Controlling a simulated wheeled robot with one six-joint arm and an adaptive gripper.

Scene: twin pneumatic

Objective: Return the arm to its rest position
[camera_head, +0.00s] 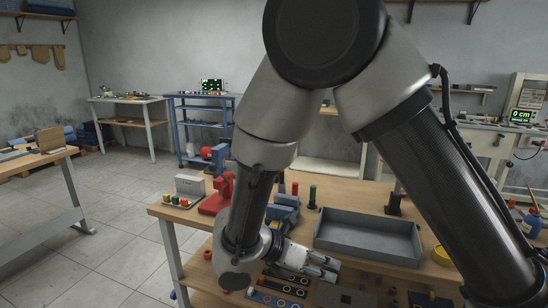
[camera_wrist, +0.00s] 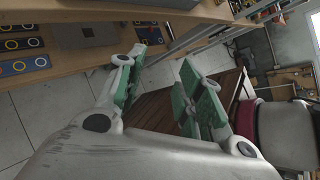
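My arm reaches down over the front of the workbench (camera_head: 165,211) in the head view, bent sharply at the elbow near the top. My gripper (camera_head: 333,269) is low in the middle of that view, in front of the grey tray and near the bench's front parts. In the wrist view my gripper (camera_wrist: 162,63) shows two fingers with green pads. They stand apart with nothing between them. Floor and a brown slatted surface show past the fingers. The head view shows the fingers small, at the end of the wrist.
A grey tray (camera_head: 368,240) sits right of my forearm. Dark plates with rings (camera_head: 284,287) lie below my gripper. Open floor (camera_head: 110,200) lies at left.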

